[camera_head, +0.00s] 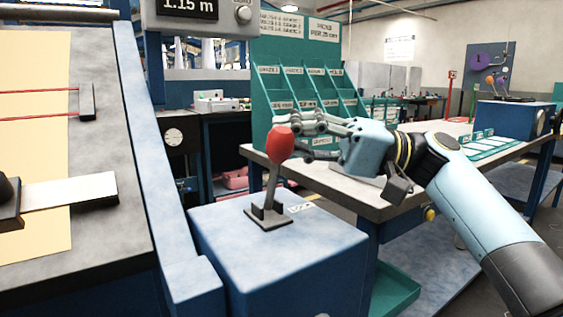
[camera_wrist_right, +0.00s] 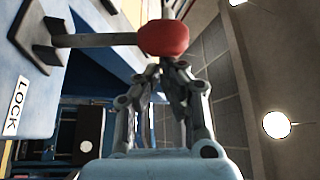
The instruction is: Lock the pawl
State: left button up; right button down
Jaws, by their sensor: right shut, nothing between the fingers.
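The pawl lever stands on top of a blue box, with a red knob (camera_head: 279,144) on a grey stem (camera_head: 271,188) and a dark base plate. The stem leans slightly to the right in the head view. My right gripper (camera_head: 292,121) is shut with nothing between its fingers. Its fingertips are right by the knob, at its upper right in the head view. In the right wrist view the knob (camera_wrist_right: 164,39) is just past the fingertips (camera_wrist_right: 170,68); I cannot tell whether they touch. A LOCK label (camera_wrist_right: 16,106) lies beside the lever base. My left gripper is not in view.
The loom bed (camera_head: 95,150) with its blue side rail fills the left. The blue box (camera_head: 270,260) carries the lever and has a clear top around it. A workbench (camera_head: 385,205) with a green rack (camera_head: 300,85) stands behind and right, close to my right arm.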

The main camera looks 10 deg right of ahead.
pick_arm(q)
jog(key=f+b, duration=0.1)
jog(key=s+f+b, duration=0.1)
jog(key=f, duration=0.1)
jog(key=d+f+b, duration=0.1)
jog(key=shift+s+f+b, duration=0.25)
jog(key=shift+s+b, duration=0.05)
pick_arm(e)
jog(key=s+n, duration=0.1)
jog(key=n+g+y, duration=0.1)
jog(key=shift+s+d+f+n, duration=0.2)
jog(key=shift+s+d+n, duration=0.1)
jog(key=shift+s+d, duration=0.1)
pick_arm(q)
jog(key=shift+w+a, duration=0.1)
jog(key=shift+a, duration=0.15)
pick_arm(e)
jog(key=shift+a+r, duration=0.1)
jog(key=shift+r, duration=0.05)
